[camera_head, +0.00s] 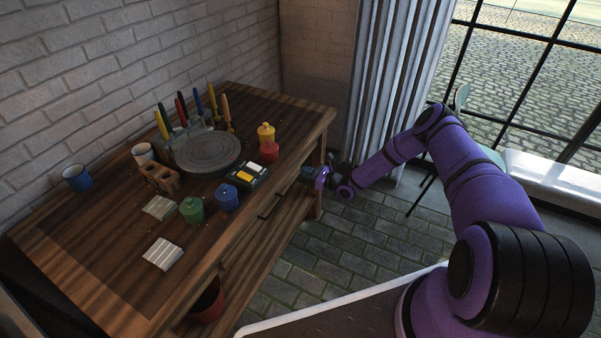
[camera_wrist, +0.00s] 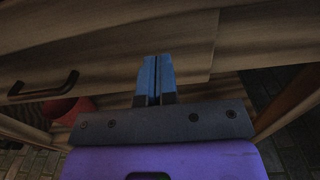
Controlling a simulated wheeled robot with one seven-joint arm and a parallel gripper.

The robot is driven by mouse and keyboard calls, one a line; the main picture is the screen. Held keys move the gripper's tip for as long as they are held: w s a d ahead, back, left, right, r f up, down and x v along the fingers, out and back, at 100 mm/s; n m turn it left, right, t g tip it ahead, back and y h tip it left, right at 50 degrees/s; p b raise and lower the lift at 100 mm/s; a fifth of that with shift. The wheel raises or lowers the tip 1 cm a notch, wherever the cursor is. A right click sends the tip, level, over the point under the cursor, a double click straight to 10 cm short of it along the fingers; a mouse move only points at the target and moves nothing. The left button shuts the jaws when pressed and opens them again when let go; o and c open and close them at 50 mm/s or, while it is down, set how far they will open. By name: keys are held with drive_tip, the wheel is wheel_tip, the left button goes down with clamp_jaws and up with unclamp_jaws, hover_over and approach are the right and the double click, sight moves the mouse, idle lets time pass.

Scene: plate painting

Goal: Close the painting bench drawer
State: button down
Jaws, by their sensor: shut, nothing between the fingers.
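The wooden painting bench (camera_head: 95,235) stands along the brick wall. Its drawer front, with a dark handle (camera_head: 268,207), is on the bench's long side under the top. In the wrist view the drawer front (camera_wrist: 110,65) spans the upper left, its black handle (camera_wrist: 45,86) at the left. My gripper (camera_head: 308,173) is by the bench's front side near its right end. In the wrist view its blue fingers (camera_wrist: 155,68) are together, empty, and point at the drawer front near its right end. I cannot tell whether they touch it or how far the drawer stands out.
On the bench top are a round grey wheel (camera_head: 208,153), colored paint jars (camera_head: 228,197), a palette box (camera_head: 247,176), tiles (camera_head: 163,254) and mugs (camera_head: 76,178). A red pot (camera_head: 208,303) sits beneath. The stone floor (camera_head: 345,240) right of the bench is free.

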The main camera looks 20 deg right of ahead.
drive_tip(key=v, duration=1)
drive_tip(key=a+r+n+g+y, duration=0.3)
drive_tip(key=r+n+g, duration=0.7)
drive_tip(key=r, duration=1.2)
drive_tip(key=s+a+r+n+g+h, duration=0.25)
drive_tip(key=s+r+n, duration=0.2)
drive_tip(key=r, duration=0.45)
drive_tip(key=s+a+r+n+g+h, duration=0.15)
drive_tip(key=s+r+n+h, duration=0.3)
drive_tip(key=r, duration=0.55)
drive_tip(key=s+r+n+t+h, duration=0.2)
drive_tip(key=s+r+n+h, duration=0.25)
drive_tip(key=s+r, duration=1.1)
drive_tip(key=s+d+r+n+t+h, duration=0.1)
drive_tip(key=s+r+t+h, duration=0.1)
drive_tip(key=s, duration=0.7)
drive_tip(key=s+d+r+n+t+h, duration=0.2)
drive_tip(key=s+r, duration=0.1)
drive_tip(key=s, duration=0.5)
drive_tip(key=shift+s, duration=0.35)
